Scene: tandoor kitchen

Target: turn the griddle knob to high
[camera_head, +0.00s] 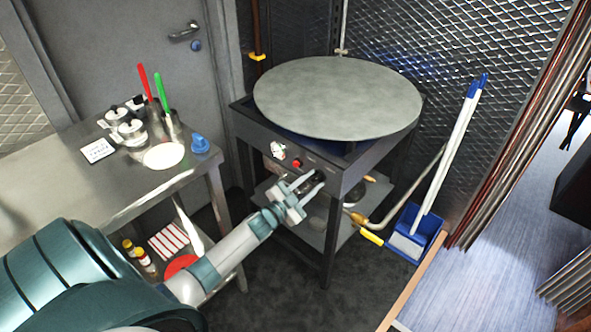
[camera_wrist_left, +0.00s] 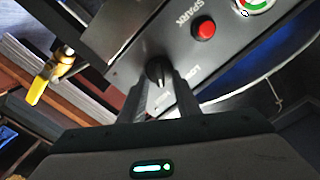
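The griddle knob (camera_wrist_left: 158,72) is a small black knob on the dark front panel (camera_wrist_left: 140,50) of the griddle stand. In the wrist view, a "LOW" label lies to its right, and another label between my fingers is too small to read. I cannot tell the knob's setting. My left gripper (camera_wrist_left: 160,88) is open, with one finger on each side of the knob and gaps showing. In the head view, my left gripper (camera_head: 317,180) reaches the panel below the round grey griddle plate (camera_head: 337,95). My right gripper is in neither view.
A red button (camera_wrist_left: 204,29) marked "SPARK" and a coloured dial (camera_wrist_left: 254,5) sit along the same panel. A yellow-handled valve (camera_wrist_left: 40,84) is on a pipe beside the stand. A steel table (camera_head: 60,180) stands left; a blue dustpan (camera_head: 413,232) lies right.

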